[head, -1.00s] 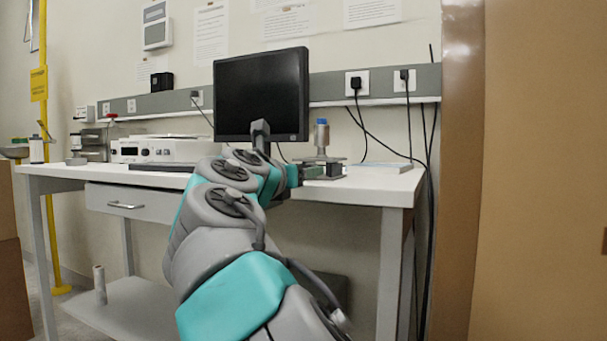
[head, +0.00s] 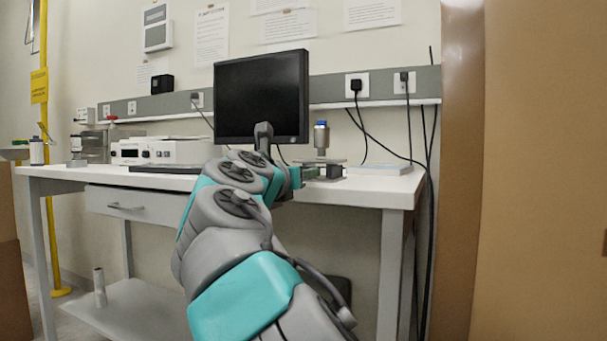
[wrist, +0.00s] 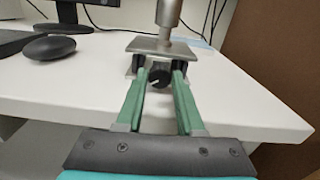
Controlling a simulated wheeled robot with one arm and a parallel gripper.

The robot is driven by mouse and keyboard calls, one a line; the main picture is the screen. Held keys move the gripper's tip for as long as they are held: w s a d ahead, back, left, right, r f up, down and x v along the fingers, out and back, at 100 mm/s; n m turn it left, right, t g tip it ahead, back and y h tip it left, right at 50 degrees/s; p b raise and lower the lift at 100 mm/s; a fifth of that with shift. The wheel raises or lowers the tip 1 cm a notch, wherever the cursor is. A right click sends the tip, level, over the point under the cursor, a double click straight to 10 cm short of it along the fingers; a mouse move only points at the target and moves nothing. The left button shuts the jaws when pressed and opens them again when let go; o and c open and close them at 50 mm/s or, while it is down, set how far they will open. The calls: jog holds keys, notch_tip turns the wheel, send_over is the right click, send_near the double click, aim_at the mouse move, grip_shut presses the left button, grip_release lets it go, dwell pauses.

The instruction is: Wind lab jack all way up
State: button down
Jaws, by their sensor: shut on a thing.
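The lab jack (head: 325,164) stands low on the white bench near its right front, with a metal cylinder with a blue top (head: 321,139) upright on its top plate. In the wrist view the jack's top plate (wrist: 148,43) shows above a round black knob (wrist: 159,77) with a light mark. My gripper (wrist: 160,75) reaches the jack from the front, and its two green fingers are shut on the knob, one on each side. In the head view my gripper (head: 312,173) is small, and the fingertips are partly hidden against the jack.
A monitor (head: 262,97) stands left of the jack. A black mouse (wrist: 49,47) lies on the bench at left in the wrist view. The white bench (head: 390,186) has a free front strip. A brown panel (head: 530,170) rises at right.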

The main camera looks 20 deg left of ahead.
jog(key=r+p, duration=0.1)
jog(key=p, duration=0.2)
jog(key=shift+s+a+p, duration=0.1)
jog(key=shift+a+p, duration=0.2)
jog(key=shift+a, duration=0.1)
jog(key=p, duration=0.4)
jog(key=shift+s+a+m, duration=0.1)
jog(key=shift+a+m, duration=0.2)
jog(key=shift+a, duration=0.05)
jog(key=shift+d+f+p, duration=0.1)
jog(key=shift+d+p, duration=0.05)
jog(key=shift+p, duration=1)
jog(key=shift+d+f+m+p, duration=0.1)
jog(key=shift+d+m+p, duration=0.25)
jog(key=shift+m+p, duration=0.5)
jog(key=shift+f+m, duration=0.25)
jog(key=shift+f, duration=0.05)
jog(key=shift+m, duration=0.9)
